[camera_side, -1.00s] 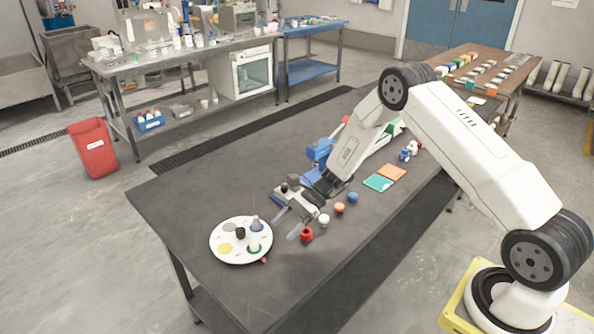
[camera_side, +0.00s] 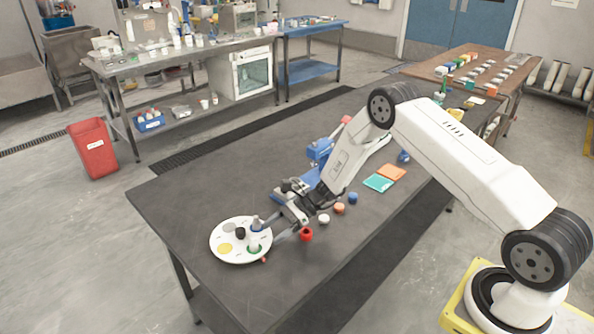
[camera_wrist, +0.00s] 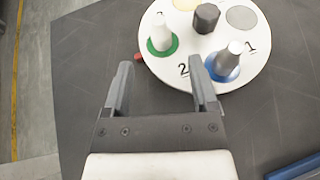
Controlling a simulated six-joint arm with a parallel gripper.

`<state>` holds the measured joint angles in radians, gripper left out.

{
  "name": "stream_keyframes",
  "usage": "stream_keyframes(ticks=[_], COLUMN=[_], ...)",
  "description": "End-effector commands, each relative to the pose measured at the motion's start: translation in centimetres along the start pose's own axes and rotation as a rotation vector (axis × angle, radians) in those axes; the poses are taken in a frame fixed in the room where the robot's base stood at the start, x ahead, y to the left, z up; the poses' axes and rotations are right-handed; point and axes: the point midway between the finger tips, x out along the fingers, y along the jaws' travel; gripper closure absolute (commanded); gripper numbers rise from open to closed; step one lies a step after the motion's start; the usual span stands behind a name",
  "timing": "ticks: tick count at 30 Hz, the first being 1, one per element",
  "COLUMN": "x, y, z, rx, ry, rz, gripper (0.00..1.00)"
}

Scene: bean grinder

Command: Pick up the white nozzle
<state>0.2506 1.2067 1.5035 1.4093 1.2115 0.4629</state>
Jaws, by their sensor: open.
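The white nozzle (camera_side: 254,241) stands upright on the green spot of a round white plate (camera_side: 226,256). In the wrist view the white nozzle (camera_wrist: 161,36) is just beyond my fingertips, between their lines. My gripper (camera_side: 271,232) is open and empty, low beside the plate's right edge. In the wrist view its fingers (camera_wrist: 160,66) point at the plate (camera_wrist: 257,70), and the right finger reaches near the blue spot. A grey nozzle with a pale top (camera_wrist: 229,58) stands on that blue spot, close to the right fingertip.
A black knob (camera_wrist: 206,18) stands at the plate's middle. A small red piece (camera_side: 264,260) lies by the rim. The table left of the plate is clear.

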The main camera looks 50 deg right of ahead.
Motion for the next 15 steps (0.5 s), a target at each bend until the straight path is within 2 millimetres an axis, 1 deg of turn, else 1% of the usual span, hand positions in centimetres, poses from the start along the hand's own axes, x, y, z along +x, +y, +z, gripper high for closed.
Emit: stream_keyframes(ticks=[5,15], x=[0.7,4.4], y=[0.0,-0.1], z=[0.0,0.2], rx=[0.000,0.000], ry=[0.000,0.000], rz=[0.002,0.003], gripper=[0.25,0.25])
